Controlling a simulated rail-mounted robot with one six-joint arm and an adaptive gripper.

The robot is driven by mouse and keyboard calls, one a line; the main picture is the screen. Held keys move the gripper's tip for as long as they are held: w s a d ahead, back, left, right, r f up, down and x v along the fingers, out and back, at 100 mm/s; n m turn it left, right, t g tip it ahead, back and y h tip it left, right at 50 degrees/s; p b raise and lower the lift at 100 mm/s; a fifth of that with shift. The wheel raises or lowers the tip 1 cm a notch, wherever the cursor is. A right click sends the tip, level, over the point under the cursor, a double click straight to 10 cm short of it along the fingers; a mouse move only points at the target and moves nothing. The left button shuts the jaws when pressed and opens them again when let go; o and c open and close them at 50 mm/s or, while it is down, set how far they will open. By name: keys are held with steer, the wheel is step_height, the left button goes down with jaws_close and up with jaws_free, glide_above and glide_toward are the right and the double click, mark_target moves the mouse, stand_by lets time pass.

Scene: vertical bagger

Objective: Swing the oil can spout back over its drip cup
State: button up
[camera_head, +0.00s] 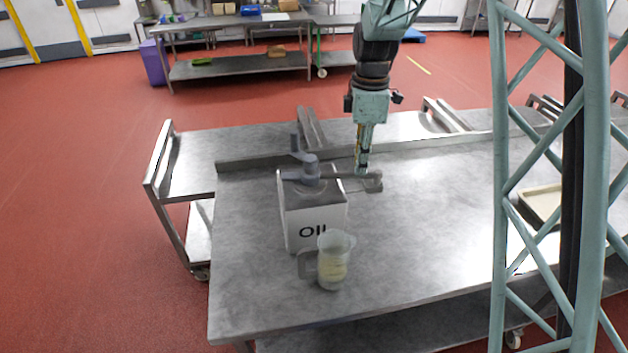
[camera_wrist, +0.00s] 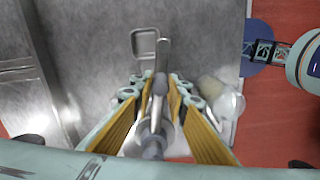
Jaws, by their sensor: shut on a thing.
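The white oil can (camera_head: 315,217), marked "OIL", stands on the steel table. Its grey spout (camera_head: 340,175) points right from the grey cap on top; in the wrist view the spout (camera_wrist: 162,55) runs up between the fingers. My gripper (camera_head: 362,168) reaches down from above and is shut on the spout; its yellow-lined fingers (camera_wrist: 160,92) flank it. A small grey square frame (camera_head: 373,182) lies just by the spout's tip, and looks like an open loop in the wrist view (camera_wrist: 145,43). I cannot tell whether it is the drip cup or its holder.
A clear jug (camera_head: 335,262) with pale contents stands close in front of the can, away from the spout. A raised metal rail (camera_head: 245,163) runs behind the can. A tray (camera_head: 541,204) lies at far right.

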steer(key=shift+w+a+n, duration=0.15)
steer(key=shift+w+n, duration=0.85)
steer(key=shift+w, duration=0.25)
steer(key=o, duration=0.9)
steer(key=shift+r+p, duration=0.1)
steer(key=shift+p, duration=0.2)
step_height(320, 180, up, 5)
steer(key=shift+f+p, duration=0.1)
steer(key=shift+p, duration=1)
steer(key=shift+r, duration=6)
